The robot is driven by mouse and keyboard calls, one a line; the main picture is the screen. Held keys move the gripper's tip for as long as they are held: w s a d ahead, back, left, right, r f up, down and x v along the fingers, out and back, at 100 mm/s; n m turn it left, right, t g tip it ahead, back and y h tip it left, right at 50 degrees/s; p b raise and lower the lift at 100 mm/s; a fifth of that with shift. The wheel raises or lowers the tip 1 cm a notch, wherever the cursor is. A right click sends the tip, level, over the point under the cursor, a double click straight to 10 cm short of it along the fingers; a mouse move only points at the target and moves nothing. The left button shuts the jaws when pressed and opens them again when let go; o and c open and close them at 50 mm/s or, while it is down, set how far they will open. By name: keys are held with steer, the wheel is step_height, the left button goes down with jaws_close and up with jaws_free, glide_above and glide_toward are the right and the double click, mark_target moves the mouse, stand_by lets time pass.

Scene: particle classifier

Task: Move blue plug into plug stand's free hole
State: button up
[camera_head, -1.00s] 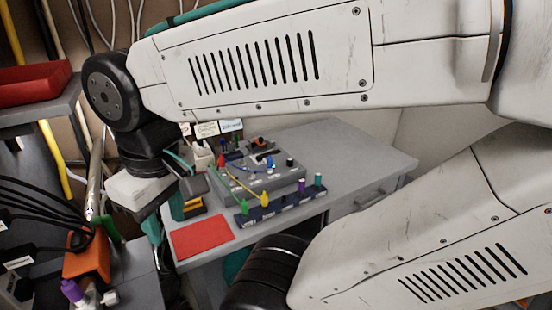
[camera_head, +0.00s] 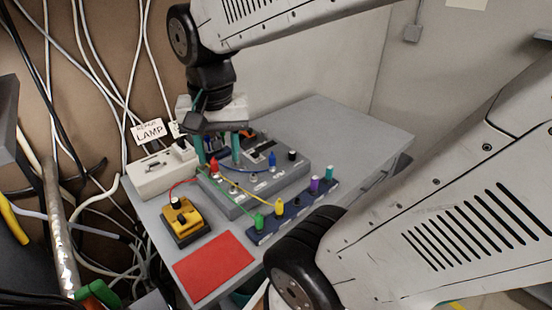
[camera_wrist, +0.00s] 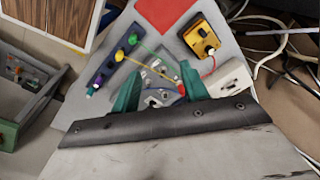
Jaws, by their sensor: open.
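The blue plug (camera_head: 272,159) stands upright on the right part of the grey device (camera_head: 245,200), with a blue cable running left from it. The dark blue plug stand (camera_head: 268,236) lies along the device's front side. It holds green, yellow, purple and teal plugs, with a free hole (camera_head: 297,201) between yellow and purple. My gripper (camera_head: 218,150) is open and empty above the device's left part, left of the blue plug and apart from it. In the wrist view, its teal fingers (camera_wrist: 160,86) frame the device; the stand (camera_wrist: 108,68) is left of them. I cannot make out the blue plug there.
A red plug (camera_head: 213,166) and a black knob (camera_head: 292,155) are on the device. A yellow meter (camera_head: 184,219), a red mat (camera_head: 214,267) and a white power strip (camera_head: 160,172) lie to the left. The grey table (camera_head: 340,130) is clear at the back right.

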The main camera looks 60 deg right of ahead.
steer(key=w+d+f+m, duration=0.3)
steer(key=w+d+m, duration=0.2)
steer(key=d+m, duration=0.3)
steer(key=m+g, duration=0.1)
steer(key=m, duration=1.8)
glide_above(272, 155)
step_height(272, 155, down, 10)
steer(key=shift+a+f, duration=0.1)
steer(key=shift+f, duration=0.1)
step_height(272, 155, down, 6)
steer(key=shift+f, duration=0.75)
jaws_close()
